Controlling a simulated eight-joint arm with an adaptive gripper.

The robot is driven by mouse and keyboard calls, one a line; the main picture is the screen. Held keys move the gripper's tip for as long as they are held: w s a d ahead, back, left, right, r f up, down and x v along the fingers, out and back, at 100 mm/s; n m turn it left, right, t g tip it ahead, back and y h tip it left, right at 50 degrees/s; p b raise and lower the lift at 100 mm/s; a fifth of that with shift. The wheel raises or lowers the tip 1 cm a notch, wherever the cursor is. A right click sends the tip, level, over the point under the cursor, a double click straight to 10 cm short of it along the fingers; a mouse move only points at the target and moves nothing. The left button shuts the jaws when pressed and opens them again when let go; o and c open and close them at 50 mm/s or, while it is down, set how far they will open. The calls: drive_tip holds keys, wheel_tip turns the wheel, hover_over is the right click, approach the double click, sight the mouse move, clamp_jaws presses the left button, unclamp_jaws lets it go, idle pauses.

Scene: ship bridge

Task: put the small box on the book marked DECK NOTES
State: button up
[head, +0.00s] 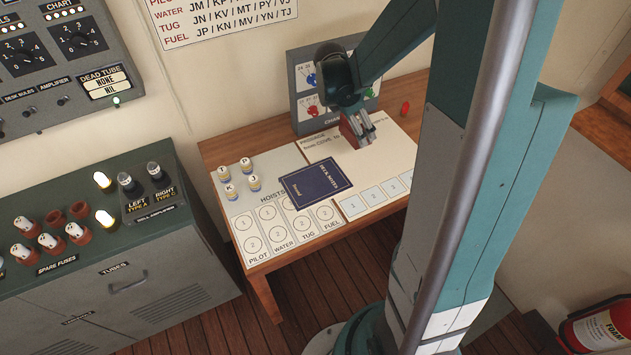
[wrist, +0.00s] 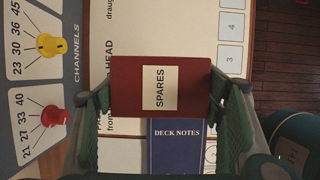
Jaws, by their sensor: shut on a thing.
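The small box (wrist: 130,86) is dark red with a cream label reading SPARES. It is between the fingers of my gripper (wrist: 165,105) in the wrist view, and my gripper is shut on it. In the head view the box (head: 346,133) shows only in part beside my gripper (head: 359,130), over the back of the desk sheet. The dark blue book marked DECK NOTES (head: 316,184) lies flat on the desk, in front and to the left of the box. The book also shows in the wrist view (wrist: 176,150), partly hidden below the box.
Several small labelled pegs (head: 240,176) stand on the desk left of the book. A channel panel (head: 303,98) with coloured knobs stands at the back behind my gripper. A red object (head: 405,108) stands at the back right. The sheet's numbered squares (head: 374,196) are bare.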

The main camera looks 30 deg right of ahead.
drive_tip(key=r, duration=0.1)
hover_over(320, 180)
drive_tip(key=shift+a+r, duration=0.2)
drive_tip(key=shift+a, duration=0.7)
drive_tip(key=shift+f, duration=2.9)
drive_tip(key=shift+f+b, duration=0.3)
drive_tip(key=shift+f, duration=1.8)
drive_tip(key=shift+f, duration=0.15)
drive_tip(key=o, duration=1)
